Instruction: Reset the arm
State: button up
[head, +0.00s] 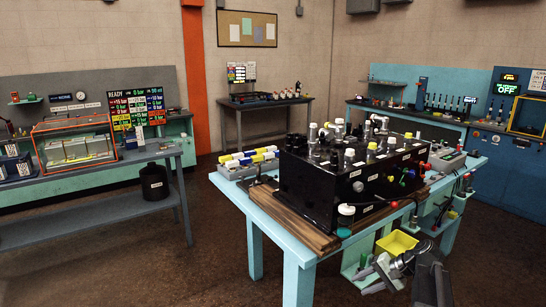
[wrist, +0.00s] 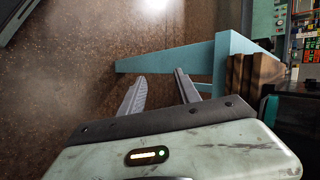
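My gripper (head: 383,272) shows at the bottom right of the head view, in front of the light blue table's front edge. In the wrist view my gripper (wrist: 160,92) has its two grey fingers apart, with nothing between them but the brown floor behind. The fingers touch nothing that I can see. My arm's links run off the bottom edge of the head view.
The light blue table (head: 262,212) bears a black hydraulic block (head: 318,185) on wooden boards. A yellow bin (head: 397,243) sits low near my gripper. A grey bench (head: 80,180) stands left. The brown floor (head: 150,260) between is clear.

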jog(key=s+a+f+n+g+h+p, duration=0.1)
jog(key=s+a+n+g+h, duration=0.1)
jog(key=a, duration=0.6)
jog(key=s+a+f+n+g+h+p, duration=0.1)
jog(key=s+a+n+g+h+p, duration=0.1)
jog(key=s+a+n+h, duration=0.3)
jog(key=s+a, duration=0.2)
jog(key=s, duration=0.2)
jog(key=shift+s+a+n, duration=0.3)
jog(key=shift+a+n, duration=0.05)
jog(key=shift+n, duration=0.05)
jog(key=shift+d, duration=0.1)
dwell(1.3)
